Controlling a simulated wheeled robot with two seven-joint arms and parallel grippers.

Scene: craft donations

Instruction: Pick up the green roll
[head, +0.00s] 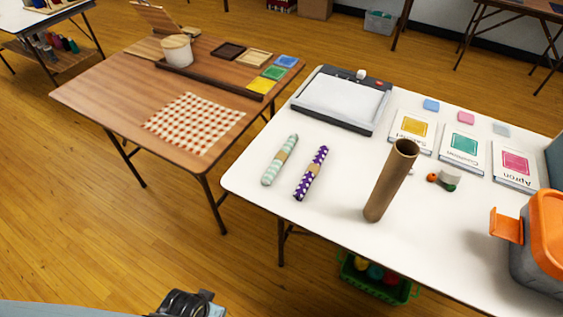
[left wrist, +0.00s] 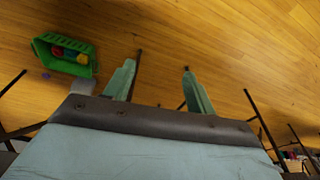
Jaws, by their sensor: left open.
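The green roll (head: 280,160), pale green with a light pattern and a tan band round its middle, lies on the white table (head: 240,178) near its left edge. A purple roll (head: 311,173) with white spots and a tan band lies just to its right, apart from it. My left gripper shows in the left wrist view (left wrist: 158,67) with its two fingers spread, nothing between them but wooden floor. In the head view, only part of my left arm shows at the bottom edge, well short of the rolls. My right gripper is not in view.
A brown cardboard tube (head: 390,180) stands tilted on the white table, right of the rolls. A paper trimmer (head: 342,98) lies behind them. An orange-lidded box (head: 537,250) is at the right. A green crate (left wrist: 64,54) is below the table. A wooden table (head: 100,92) stands left.

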